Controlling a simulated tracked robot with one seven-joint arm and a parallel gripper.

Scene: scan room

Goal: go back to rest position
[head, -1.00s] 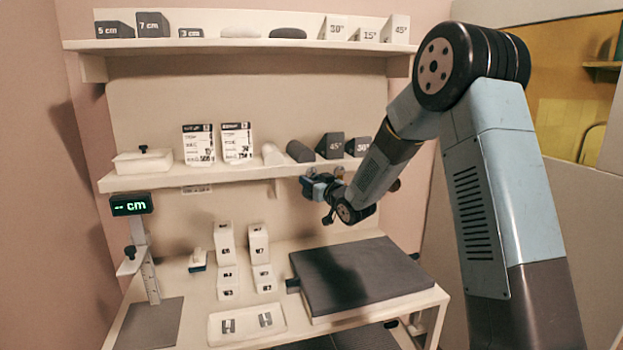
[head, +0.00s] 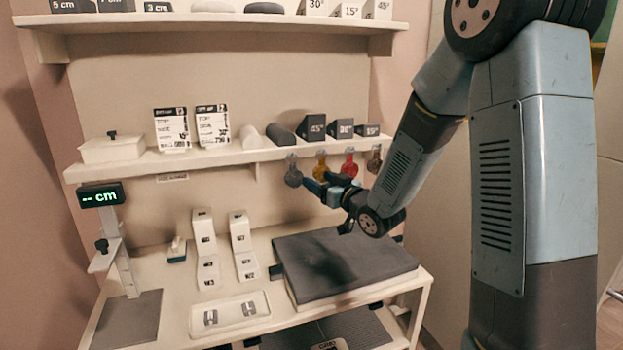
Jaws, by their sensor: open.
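My gripper (head: 314,186) is open at the end of my bent arm. It is in front of the row of hanging tags below the middle shelf, above the dark padded board (head: 345,262). I see nothing between its fingers, though they are small in this view. A grey tag (head: 293,172) hangs just left of the fingertips; I cannot tell whether they touch.
The middle shelf (head: 225,157) holds a lidded white box (head: 112,149), two cards and dark wedges. A height gauge (head: 110,250) stands at the table's left. White blocks (head: 240,240) and a white tray (head: 228,326) are on the table. A top shelf (head: 200,20) runs above.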

